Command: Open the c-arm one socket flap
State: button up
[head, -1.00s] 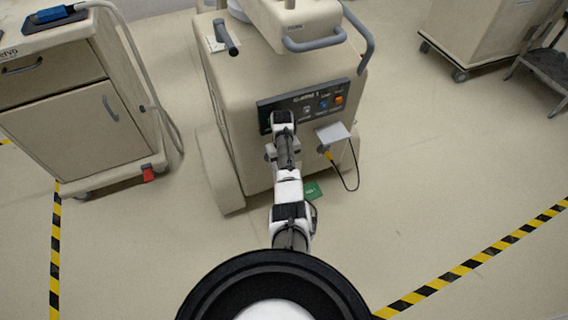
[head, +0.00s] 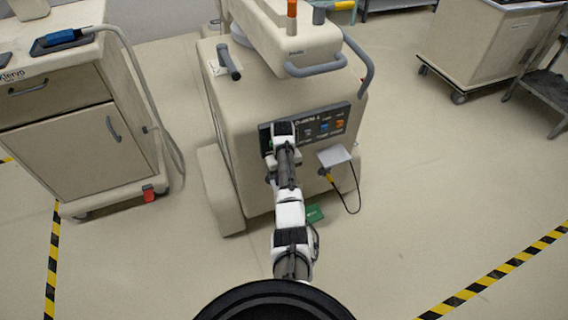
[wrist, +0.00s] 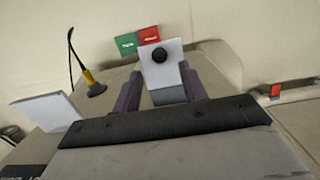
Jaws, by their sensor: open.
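The C-arm cart (head: 232,115) is a beige covered unit with a dark control panel (head: 335,122) on its front. My gripper (wrist: 161,88) is open at the cart's front, below the panel's left part. In the wrist view a light grey plate with a black knob (wrist: 160,56), seemingly the socket flap, shows between my two dark fingers. I cannot tell whether they touch it. In the head view my arm hides most of this spot. A second pale flap (head: 334,156) sticks out to the right, also in the wrist view (wrist: 45,112).
A yellow plug (head: 330,176) with a black cable hangs under the second flap, close to my arm's right. A green card (head: 314,214) lies low by the cart. A beige cabinet (head: 75,135) stands left. Striped floor tape (head: 500,275) runs at right; open floor lies around.

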notch_tip(320, 180, up, 9)
jog(key=shift+w+b, duration=0.25)
jog(key=shift+b, duration=0.15)
jog(key=shift+a+f, duration=0.1)
jog(key=shift+c, duration=0.3)
